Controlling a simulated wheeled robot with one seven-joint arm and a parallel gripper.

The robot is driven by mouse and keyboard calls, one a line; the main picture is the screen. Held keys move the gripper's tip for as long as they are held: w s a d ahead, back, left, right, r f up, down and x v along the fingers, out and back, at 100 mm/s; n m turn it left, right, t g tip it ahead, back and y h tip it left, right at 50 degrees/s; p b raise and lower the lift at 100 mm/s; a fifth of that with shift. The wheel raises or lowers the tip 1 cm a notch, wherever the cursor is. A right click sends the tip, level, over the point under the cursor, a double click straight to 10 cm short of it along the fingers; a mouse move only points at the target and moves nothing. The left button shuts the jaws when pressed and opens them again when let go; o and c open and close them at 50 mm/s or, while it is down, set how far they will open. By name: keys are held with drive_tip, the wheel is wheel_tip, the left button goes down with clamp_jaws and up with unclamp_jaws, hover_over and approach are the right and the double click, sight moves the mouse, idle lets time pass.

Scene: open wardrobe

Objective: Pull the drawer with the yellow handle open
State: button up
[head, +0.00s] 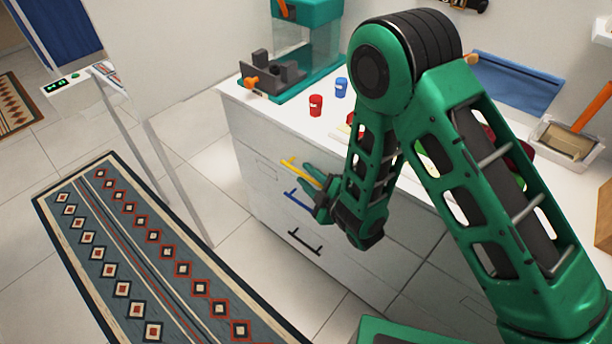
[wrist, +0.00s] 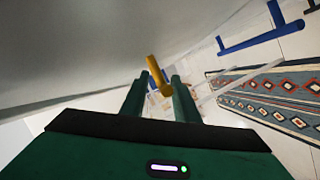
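The yellow handle (head: 299,172) is a bar on the upper part of the white cabinet front (head: 262,172). Its drawer looks shut, flush with the front. My gripper (head: 311,185) is at the right end of this handle in the head view. In the wrist view the yellow handle (wrist: 158,76) shows between the two green fingers (wrist: 160,92), with a small gap on each side. The fingers are apart and do not appear clamped on it. My gripper and forearm hide part of the drawer front in the head view.
A blue handle (head: 298,200) and a black handle (head: 305,242) sit below the yellow one. Red (head: 316,105) and blue (head: 341,87) cups and a machine (head: 300,60) stand on the counter. A patterned rug (head: 150,260) lies on open floor before the cabinet.

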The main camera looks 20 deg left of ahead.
drive_tip(key=shift+w+a, duration=0.35)
drive_tip(key=shift+a, duration=0.05)
clamp_jaws()
drive_tip(key=shift+d, duration=0.1)
